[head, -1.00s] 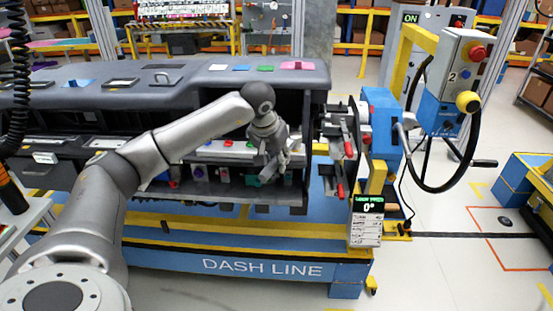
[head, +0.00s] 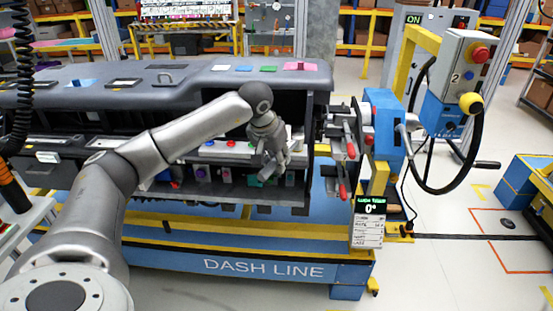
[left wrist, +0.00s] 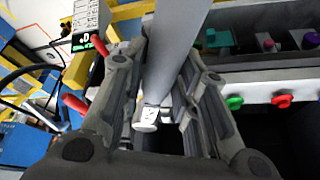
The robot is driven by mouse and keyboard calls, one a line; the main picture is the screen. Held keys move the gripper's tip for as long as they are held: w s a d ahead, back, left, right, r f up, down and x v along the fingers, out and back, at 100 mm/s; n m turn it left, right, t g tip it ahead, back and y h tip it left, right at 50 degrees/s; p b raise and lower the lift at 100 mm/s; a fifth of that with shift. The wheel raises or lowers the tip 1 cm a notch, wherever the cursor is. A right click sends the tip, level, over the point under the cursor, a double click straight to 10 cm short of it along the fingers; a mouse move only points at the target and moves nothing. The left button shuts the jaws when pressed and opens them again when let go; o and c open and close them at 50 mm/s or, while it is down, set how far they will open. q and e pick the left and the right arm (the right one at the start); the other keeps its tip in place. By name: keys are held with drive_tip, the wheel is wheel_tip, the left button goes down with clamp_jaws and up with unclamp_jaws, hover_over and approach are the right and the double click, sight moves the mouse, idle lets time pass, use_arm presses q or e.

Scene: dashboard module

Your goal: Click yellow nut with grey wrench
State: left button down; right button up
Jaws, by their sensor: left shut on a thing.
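The wrench cannot be made out in the head view. I cannot pick out a yellow nut in either view; it may be hidden or too small. My right gripper is not in view.
Red (left wrist: 283,98) and green (left wrist: 234,102) knobs sit on a pale strip near the gripper. Red-handled clamps (head: 342,190) and a blue fixture (head: 383,125) with a black handwheel (head: 412,182) stand at the right. The floor (head: 450,265) on the right is mostly clear.

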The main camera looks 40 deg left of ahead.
use_arm(q)
drive_tip(key=shift+a+m, duration=0.5)
drive_tip(key=shift+a, duration=0.1)
idle(0.8)
drive_tip(key=shift+d+n, duration=0.4)
drive_tip(key=shift+d, duration=0.1)
drive_tip(key=shift+r, duration=0.1)
drive_tip(key=shift+r+p, duration=2.4)
drive_tip(key=shift+r, duration=0.55)
